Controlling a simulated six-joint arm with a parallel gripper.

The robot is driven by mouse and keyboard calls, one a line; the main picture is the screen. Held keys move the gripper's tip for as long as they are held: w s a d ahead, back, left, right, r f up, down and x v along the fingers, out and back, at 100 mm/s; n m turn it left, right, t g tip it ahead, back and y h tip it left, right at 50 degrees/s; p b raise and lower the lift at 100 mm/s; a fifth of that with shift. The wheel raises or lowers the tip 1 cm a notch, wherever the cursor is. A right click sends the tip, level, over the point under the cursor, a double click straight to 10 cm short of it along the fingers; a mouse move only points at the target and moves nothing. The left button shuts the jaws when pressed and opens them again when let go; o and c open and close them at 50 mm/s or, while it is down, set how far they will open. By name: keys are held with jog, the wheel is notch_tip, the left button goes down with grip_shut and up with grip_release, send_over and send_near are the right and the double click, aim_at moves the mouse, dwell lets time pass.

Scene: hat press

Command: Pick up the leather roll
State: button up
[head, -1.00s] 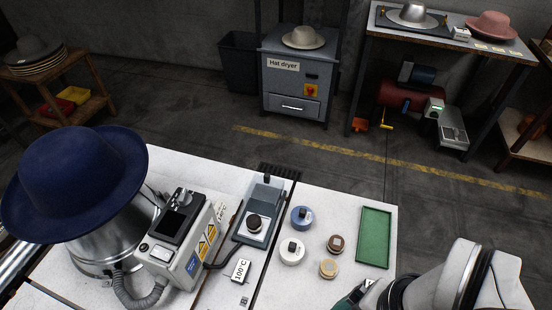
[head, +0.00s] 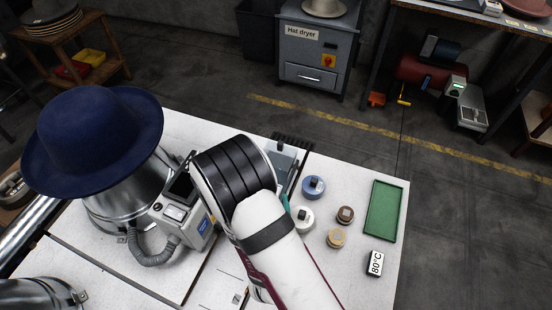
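Several small rolls stand on the white table, right of my arm. They are a blue roll (head: 313,187), a white roll (head: 302,218), a dark brown roll (head: 345,215) and a tan roll (head: 337,238). The brown and tan ones have leather-like colours; I cannot tell which is the leather roll. My arm crosses the table and hides most of my gripper. Only a teal sliver of my gripper (head: 287,202) shows, at the arm's right edge, just left of the white roll. Its fingertips and anything between them are hidden.
A green tray (head: 384,211) lies empty at the table's right, with an 80°C card (head: 376,263) in front. A blue hat (head: 95,140) sits on a metal former at left, beside a control box (head: 184,215). My arm mostly covers a grey device (head: 281,160).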

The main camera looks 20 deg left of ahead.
jog(key=shift+a+f+n, duration=0.2)
jog(key=shift+a+n, duration=0.1)
jog(key=x, duration=0.4)
jog(key=shift+w+a, duration=0.2)
jog(key=shift+y, duration=0.3)
grip_shut()
